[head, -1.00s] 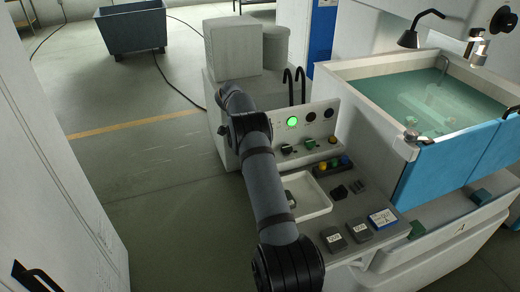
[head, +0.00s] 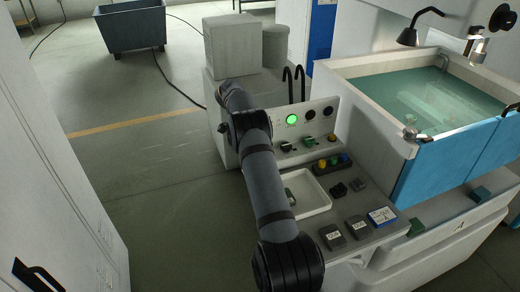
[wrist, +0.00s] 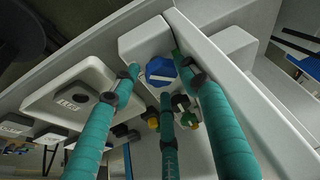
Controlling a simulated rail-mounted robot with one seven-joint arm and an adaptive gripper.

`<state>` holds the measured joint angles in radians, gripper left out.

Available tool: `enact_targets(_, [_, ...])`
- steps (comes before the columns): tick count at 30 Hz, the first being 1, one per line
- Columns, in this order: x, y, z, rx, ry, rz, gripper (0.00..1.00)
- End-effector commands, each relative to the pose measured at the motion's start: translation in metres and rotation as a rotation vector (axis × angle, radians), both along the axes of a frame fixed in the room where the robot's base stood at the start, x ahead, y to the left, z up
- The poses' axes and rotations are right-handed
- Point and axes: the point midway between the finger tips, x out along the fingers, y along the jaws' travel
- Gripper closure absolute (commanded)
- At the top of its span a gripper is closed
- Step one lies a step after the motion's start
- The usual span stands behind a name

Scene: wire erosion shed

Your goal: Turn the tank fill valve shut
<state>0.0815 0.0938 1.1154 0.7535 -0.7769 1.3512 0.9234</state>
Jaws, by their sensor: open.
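In the wrist view, a faceted blue knob (wrist: 160,71) with a white bar across its face sits on a white block. It is the most valve-like handle I see, but I can read no label on it. The bar lies roughly level in the picture. My gripper (wrist: 157,80) is open, its long teal fingers pointing at the knob and spread around its outline. I see no contact and cannot judge the remaining gap. In the head view, my gripper cannot be made out; my arm covers part of the console.
The console (head: 365,235) carries a white tray (head: 324,206), several buttons and labelled blocks. A green lamp (head: 292,118) glows on its panel. The water-filled tank (head: 375,83) stands at right. Yellow and green controls (wrist: 190,120) lie close to my fingers.

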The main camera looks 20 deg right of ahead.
Motion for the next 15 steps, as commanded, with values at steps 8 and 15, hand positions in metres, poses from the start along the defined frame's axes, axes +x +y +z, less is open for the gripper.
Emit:
enact_targets(8, [0.002, 0.011, 0.034, -0.007, -0.019, 0.008, 0.47])
enact_targets(15, [-0.004, 0.025, 0.064, -0.005, -0.011, 0.005, 0.47])
